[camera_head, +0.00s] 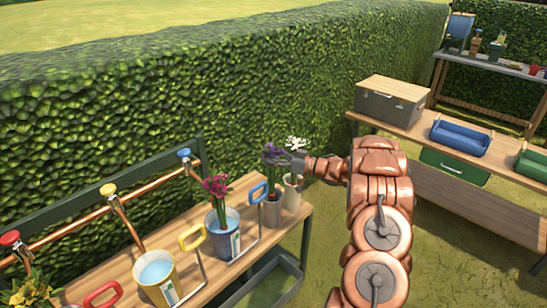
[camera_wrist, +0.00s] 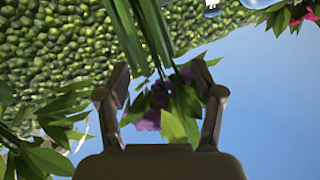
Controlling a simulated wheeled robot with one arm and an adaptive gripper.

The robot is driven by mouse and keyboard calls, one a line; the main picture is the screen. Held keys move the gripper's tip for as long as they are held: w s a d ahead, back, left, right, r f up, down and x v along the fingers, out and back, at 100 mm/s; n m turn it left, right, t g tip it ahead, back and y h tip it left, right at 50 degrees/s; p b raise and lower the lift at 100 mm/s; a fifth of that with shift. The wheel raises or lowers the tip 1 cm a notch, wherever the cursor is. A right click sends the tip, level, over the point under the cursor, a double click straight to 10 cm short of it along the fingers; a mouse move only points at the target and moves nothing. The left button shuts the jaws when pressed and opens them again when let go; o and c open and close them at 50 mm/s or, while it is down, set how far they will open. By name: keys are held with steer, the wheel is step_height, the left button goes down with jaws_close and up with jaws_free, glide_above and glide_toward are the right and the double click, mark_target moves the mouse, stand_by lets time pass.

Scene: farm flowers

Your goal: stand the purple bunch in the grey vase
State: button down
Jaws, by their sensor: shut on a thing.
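The purple bunch (camera_head: 271,154) is upright over the grey vase (camera_head: 273,213) at the right end of the wooden bench. Its green stems run down to the vase mouth; I cannot tell how deep they reach inside. My gripper (camera_head: 290,160) comes from the right and is shut on the bunch. In the wrist view, green stems and leaves (camera_wrist: 150,30) and purple petals (camera_wrist: 147,122) show between the fingers of the gripper (camera_wrist: 163,85). The gripped spot is partly hidden by leaves.
A cream vase with white flowers (camera_head: 295,143) stands close to the right of the grey vase. A blue bucket (camera_head: 216,244) with magenta flowers and a yellow bucket (camera_head: 167,292) stand to the left. Copper pipes with taps and a hedge are behind.

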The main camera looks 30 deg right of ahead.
steer(key=shift+c, duration=0.4)
jaws_free()
steer(key=v, duration=1.2)
stand_by(0.8)
